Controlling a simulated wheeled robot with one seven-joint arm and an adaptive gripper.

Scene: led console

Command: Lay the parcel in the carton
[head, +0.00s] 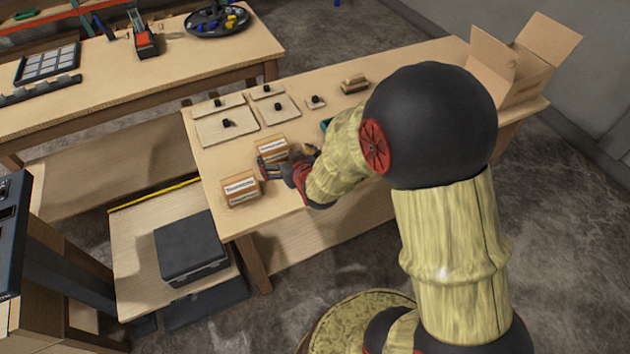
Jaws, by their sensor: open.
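Two small brown cardboard boxes with white printed labels lie near the left end of the workbench, either of which could be the parcel. One box (271,148) is just beyond my gripper and the other box (239,190) is in front of it, nearer the bench's front edge. My gripper (265,170) is open, low over the bench between the two boxes; I cannot tell whether it touches either. The carton (520,85), a large brown box with raised flaps, stands open at the far right end of the bench. Its inside is mostly hidden by its flaps.
Flat wooden boards with black knobs (228,127) and a wooden block (354,84) lie behind the boxes. My arm hides the bench's middle. A teal object (326,125) shows partly beside the arm. Another table (190,60) with tools stands at the back left.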

